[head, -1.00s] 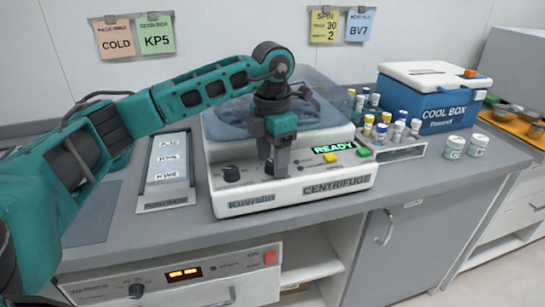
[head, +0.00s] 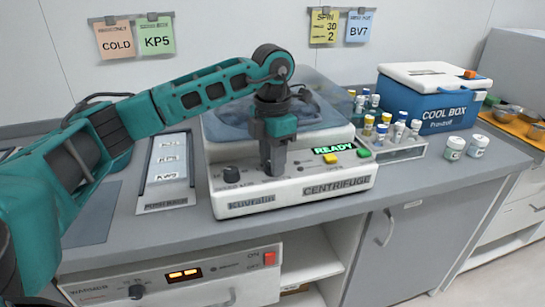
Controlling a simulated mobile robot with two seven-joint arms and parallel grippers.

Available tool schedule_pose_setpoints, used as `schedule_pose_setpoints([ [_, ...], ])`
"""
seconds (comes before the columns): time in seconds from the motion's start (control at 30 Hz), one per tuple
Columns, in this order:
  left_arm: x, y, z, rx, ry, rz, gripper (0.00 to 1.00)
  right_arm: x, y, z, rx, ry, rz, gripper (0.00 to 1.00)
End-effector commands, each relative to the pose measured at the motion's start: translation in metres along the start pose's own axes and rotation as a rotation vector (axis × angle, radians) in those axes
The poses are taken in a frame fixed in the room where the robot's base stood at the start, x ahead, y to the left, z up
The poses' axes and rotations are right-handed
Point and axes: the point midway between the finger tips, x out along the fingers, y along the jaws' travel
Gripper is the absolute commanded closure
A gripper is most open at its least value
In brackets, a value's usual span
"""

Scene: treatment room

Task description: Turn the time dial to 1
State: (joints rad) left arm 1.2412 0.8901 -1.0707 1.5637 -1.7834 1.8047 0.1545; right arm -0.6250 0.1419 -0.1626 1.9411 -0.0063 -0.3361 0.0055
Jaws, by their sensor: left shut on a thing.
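The white centrifuge (head: 300,190) stands on the grey counter, with a lit green READY display (head: 333,148) on its sloped front panel. A black dial (head: 231,174) is bare at the left of that panel. My left gripper (head: 273,172) points down onto the panel to the right of this dial, its fingers shut on what appears to be the time dial. The fingers hide that dial, so its pointer and setting cannot be read. My right gripper is not in view.
A yellow button (head: 330,158) and a green button (head: 363,153) lie right of the gripper. A rack of capped tubes (head: 400,150), two small jars and a blue cool box (head: 428,104) stand further right. A label tray (head: 167,172) is at left.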

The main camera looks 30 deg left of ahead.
Motion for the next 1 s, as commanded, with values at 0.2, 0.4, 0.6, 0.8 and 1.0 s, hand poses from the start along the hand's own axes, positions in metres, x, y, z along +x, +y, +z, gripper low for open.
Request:
schedule_pose_setpoints([
  [0.2, -0.001, 0.000, 0.000, -0.055, -0.001, 0.000, 0.94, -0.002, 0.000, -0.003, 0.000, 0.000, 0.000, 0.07],
  [0.4, -0.002, 0.000, 0.000, -0.176, 0.000, -0.001, 0.94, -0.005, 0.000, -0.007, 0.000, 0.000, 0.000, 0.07],
  [0.6, -0.002, 0.000, 0.000, -0.318, -0.001, -0.001, 0.94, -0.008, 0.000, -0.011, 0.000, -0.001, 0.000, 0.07],
  [0.8, -0.001, 0.000, 0.000, -0.437, -0.002, 0.000, 0.94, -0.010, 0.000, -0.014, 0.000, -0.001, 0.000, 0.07],
  [1.0, -0.001, 0.000, 0.000, -0.509, -0.002, 0.000, 0.94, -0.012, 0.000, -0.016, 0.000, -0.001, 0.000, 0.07],
])
